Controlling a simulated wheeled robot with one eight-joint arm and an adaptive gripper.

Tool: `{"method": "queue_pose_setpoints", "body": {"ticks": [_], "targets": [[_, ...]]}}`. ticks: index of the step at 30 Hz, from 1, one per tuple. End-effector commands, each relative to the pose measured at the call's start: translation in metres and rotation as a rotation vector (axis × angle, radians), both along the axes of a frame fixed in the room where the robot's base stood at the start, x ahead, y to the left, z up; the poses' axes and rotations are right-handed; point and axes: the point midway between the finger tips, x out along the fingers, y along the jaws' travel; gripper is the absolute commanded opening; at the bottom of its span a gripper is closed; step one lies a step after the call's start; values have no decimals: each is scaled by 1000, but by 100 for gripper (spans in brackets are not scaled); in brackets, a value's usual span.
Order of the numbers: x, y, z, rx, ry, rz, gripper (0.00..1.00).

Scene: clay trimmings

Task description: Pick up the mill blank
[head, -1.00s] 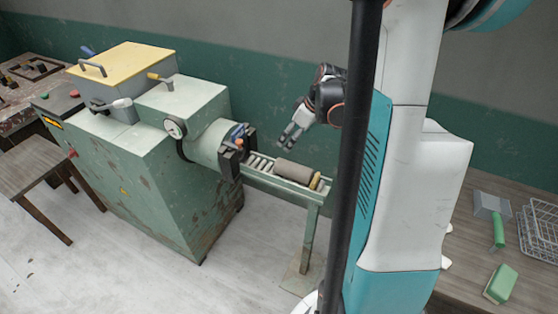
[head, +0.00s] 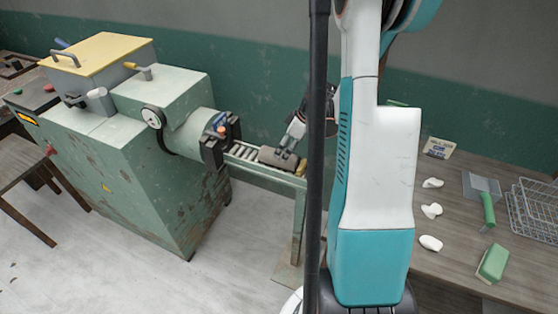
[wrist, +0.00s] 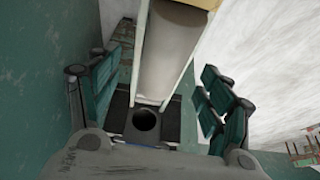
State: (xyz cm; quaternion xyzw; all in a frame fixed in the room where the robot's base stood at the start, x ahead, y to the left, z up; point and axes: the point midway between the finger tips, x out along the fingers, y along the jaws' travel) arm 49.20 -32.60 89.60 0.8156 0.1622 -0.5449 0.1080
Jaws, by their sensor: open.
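The mill blank, a grey-brown cylinder (head: 272,157), lies on its side on the narrow roller track in front of the mill. In the wrist view the blank (wrist: 172,52) runs lengthwise between pale track rails. My gripper (head: 287,153) is at the blank in the head view, its fingers pointing down. In the wrist view my gripper (wrist: 160,98) is open, with one teal-padded finger to the left and one to the right of the track. No finger visibly grips the blank. Fingertip contact cannot be made out.
The green mill (head: 150,150) stands left of the track, its dark outlet clamp (head: 215,145) close to the blank. A yellow piece sits at the track's far end. The wooden table (head: 455,205) at right holds white lumps, a green-handled scraper, a green block and a wire basket.

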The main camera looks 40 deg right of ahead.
Motion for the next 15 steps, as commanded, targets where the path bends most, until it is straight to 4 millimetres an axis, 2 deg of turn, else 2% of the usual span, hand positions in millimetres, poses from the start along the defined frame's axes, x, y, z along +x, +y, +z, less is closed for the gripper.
{"method": "queue_pose_setpoints", "body": {"ticks": [9,15], "targets": [[13,12,-38,0,0,1,73],[16,14,-46,0,-1,0,73]]}}
